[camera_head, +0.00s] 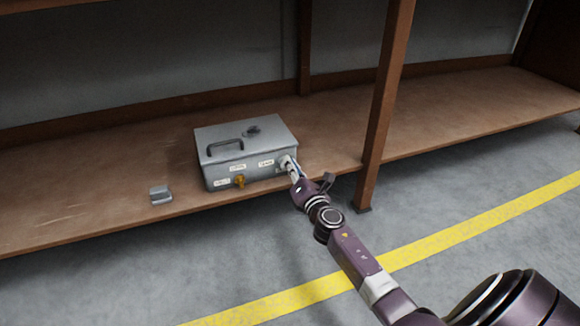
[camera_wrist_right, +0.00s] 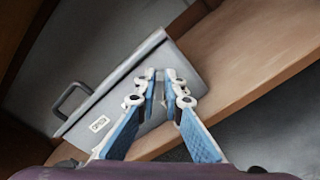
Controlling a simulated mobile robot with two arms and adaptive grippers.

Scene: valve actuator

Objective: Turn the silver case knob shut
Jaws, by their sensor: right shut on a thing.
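The silver case (camera_head: 225,167) sits on the brown shelf, with a dark handle on its lid and white labels on its front. In the wrist view the case (camera_wrist_right: 100,105) shows tilted at the left. My right gripper (camera_head: 290,164) is at the right end of the case's front, shut on the silver knob (camera_head: 284,159) there. In the wrist view my fingers (camera_wrist_right: 163,76) meet close together at the case's edge and mostly hide the knob. A yellow-brown knob (camera_head: 239,181) is lower on the front, clear of the gripper. My left gripper is not in view.
A small grey block (camera_head: 160,195) lies on the shelf (camera_head: 100,212) left of the case. A brown post (camera_head: 384,100) stands right of my gripper. The shelf has free room on both sides. A yellow line (camera_head: 470,234) crosses the grey floor.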

